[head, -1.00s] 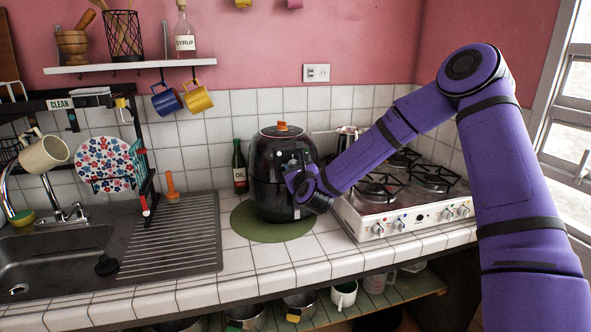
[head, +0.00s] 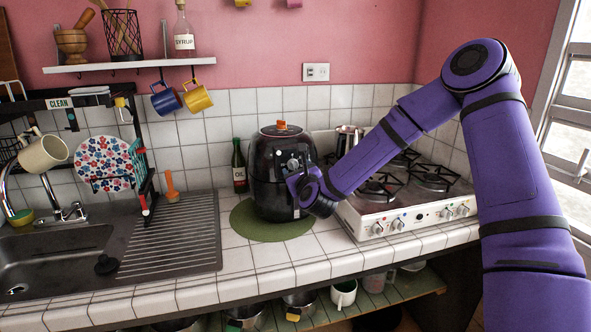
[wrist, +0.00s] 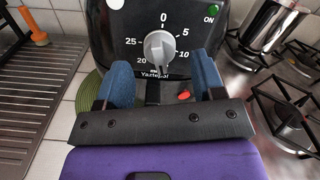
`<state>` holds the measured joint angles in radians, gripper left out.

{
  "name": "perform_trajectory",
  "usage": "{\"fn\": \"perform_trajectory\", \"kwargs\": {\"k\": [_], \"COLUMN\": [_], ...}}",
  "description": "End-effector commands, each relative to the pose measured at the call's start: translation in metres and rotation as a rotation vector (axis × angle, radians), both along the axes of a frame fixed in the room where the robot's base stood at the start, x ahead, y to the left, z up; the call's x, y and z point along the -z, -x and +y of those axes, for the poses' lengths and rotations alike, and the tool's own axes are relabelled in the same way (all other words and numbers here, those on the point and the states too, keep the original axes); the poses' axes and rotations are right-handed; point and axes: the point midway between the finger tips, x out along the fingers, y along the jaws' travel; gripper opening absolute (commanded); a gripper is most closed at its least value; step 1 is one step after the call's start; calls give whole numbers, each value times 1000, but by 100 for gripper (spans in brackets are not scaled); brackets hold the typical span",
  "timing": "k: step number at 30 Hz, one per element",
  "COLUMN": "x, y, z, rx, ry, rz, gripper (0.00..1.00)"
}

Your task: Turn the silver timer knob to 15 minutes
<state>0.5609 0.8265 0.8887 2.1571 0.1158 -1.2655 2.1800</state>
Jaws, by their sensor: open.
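The silver timer knob (wrist: 160,48) is on the front of the black air fryer (wrist: 118,35), in the upper middle of the wrist view. Its dial has 0 at top, 5 and 10 on the right, 20 and 25 on the left; the 15 mark is hidden below the knob. I cannot tell exactly where the knob points. My gripper (wrist: 161,62) is open, its blue fingers apart, left and right of the knob and slightly below it, with gaps on both sides. In the head view the air fryer (head: 270,190) stands upright and my gripper (head: 294,178) is at its front.
The air fryer stands on a round green mat (head: 250,226). A white gas stove (head: 400,219) with a metal pot (head: 349,139) is to the right. An oil bottle (head: 239,167) is behind left, and the sink (head: 60,255) is further left. Tiled counter in front is clear.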

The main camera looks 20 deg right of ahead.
Motion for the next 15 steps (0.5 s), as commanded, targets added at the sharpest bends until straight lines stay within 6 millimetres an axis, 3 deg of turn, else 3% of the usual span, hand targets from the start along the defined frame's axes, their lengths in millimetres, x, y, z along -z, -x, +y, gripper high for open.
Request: {"fn": "perform_trajectory", "kwargs": {"k": [9,15], "x": [1,1], "y": [59,80], "z": [-1,0], "rx": [0,0], "ry": [0,-1], "rz": [3,2], "gripper": [62,62]}}
